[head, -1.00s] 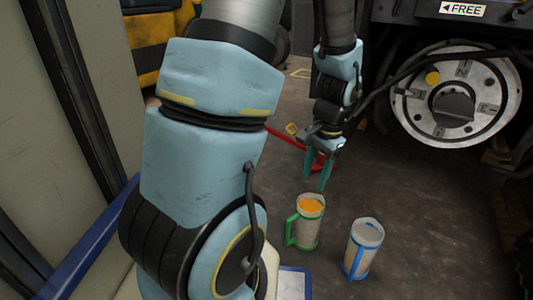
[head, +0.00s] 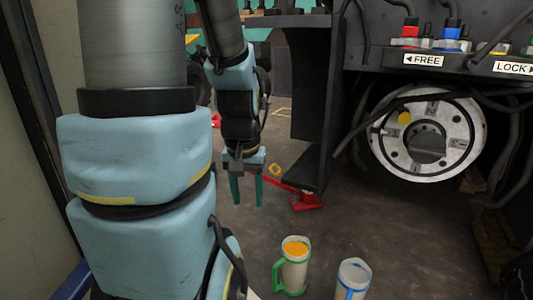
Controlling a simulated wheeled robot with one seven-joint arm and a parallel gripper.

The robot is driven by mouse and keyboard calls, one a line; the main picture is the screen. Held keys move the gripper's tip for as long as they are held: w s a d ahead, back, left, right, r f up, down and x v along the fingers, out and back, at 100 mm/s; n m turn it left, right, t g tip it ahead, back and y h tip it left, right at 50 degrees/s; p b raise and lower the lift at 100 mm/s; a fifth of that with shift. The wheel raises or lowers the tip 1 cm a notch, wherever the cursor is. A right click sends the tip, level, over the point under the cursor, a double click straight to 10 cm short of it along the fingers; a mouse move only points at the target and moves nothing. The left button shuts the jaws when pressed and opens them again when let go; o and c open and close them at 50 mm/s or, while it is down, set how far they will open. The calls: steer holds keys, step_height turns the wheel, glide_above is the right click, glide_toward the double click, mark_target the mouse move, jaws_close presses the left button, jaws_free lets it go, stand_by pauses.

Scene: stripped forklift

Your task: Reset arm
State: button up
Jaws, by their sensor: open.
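My gripper (head: 246,190) hangs from my arm left of centre in the head view. Its two teal fingers point down and stand apart, with nothing between them. Below it and to the right is a mug with a green handle and orange contents (head: 293,268). Beside that is a mug with blue trim (head: 353,281), cut off by the lower edge. Both mugs look upright and apart from my gripper. What they stand on is out of view.
A round dial plate (head: 428,160) is on the right under a panel with a FREE label (head: 423,60) and a LOCK label (head: 514,68). A red metal piece (head: 305,201) lies on the floor behind my gripper. Open dark floor (head: 385,225) lies at centre right.

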step_height(320, 180, up, 44)
steer(key=p, duration=4.3)
steer(key=shift+r, duration=0.25)
